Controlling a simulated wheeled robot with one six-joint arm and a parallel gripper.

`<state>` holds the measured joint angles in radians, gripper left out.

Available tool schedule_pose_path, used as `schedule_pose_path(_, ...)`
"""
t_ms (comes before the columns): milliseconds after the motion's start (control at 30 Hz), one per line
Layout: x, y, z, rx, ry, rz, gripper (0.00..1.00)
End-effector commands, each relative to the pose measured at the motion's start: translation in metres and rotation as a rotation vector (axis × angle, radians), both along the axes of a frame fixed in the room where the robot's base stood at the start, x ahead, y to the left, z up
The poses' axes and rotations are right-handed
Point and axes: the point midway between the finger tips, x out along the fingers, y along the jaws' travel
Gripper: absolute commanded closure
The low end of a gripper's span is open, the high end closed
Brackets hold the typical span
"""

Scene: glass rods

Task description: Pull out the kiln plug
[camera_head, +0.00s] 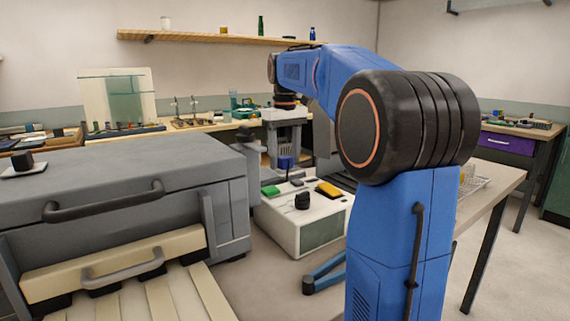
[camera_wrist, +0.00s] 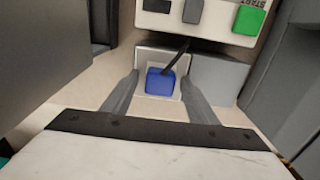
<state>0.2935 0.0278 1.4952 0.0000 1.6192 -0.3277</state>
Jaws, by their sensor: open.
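The blue kiln plug (camera_wrist: 160,82) sits in a pale socket plate (camera_wrist: 145,58) in the wrist view, with a dark cord running up from it to the right. In the head view the plug (camera_head: 286,162) shows below my gripper (camera_head: 286,152), behind the control box. My gripper is open. In the wrist view its two grey fingers (camera_wrist: 161,78) stand on either side of the plug, with a visible gap on both sides. I cannot tell how deep the fingertips are relative to the plug.
A white control box (camera_head: 300,225) with green and yellow buttons and a black knob stands in front of the plug. The grey kiln (camera_head: 120,185) with a dark handle is on the left. Glassware stands at the back.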

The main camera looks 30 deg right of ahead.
Motion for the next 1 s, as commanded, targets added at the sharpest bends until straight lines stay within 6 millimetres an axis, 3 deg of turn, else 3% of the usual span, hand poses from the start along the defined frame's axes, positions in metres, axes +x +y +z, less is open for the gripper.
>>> schedule_pose_path(900, 0.0001, 0.0000, 0.0003, 0.000, -0.001, 0.000, 0.47)
schedule_pose_path(1000, 0.0001, 0.0000, 0.0003, 0.000, -0.001, 0.000, 0.71)
